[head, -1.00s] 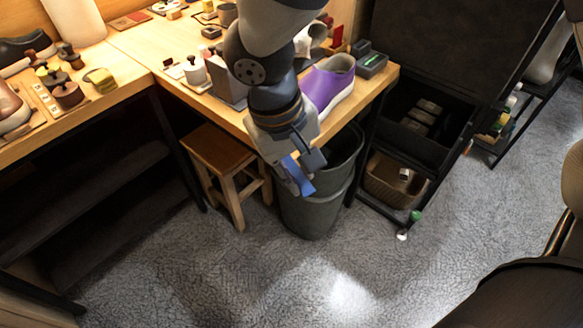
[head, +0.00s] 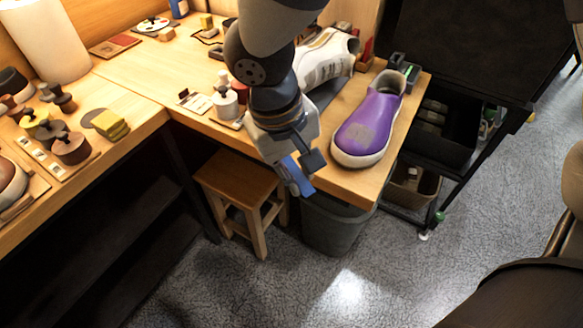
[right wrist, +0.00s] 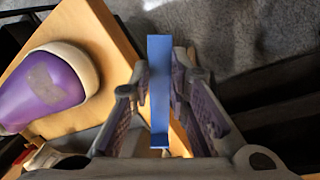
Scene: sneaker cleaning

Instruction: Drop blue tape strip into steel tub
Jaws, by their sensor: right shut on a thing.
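The blue tape strip (head: 296,174) hangs from my right gripper (head: 298,170) at the table's front edge in the head view. In the right wrist view, the strip (right wrist: 159,88) stands between the fingers of the right gripper (right wrist: 160,80), which is shut on it. A dull grey tub (head: 336,228) stands on the floor under the table corner, below and right of the gripper. The tabletop hides part of its opening, and I cannot tell whether it is steel. My left gripper is out of view.
A purple sneaker (head: 368,128) stands on the table corner, right of the gripper, with a white shoe (head: 328,58) behind it. A wooden stool (head: 238,182) stands left of the tub. A black shelf rack (head: 440,110) stands at right. Open carpet lies in front.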

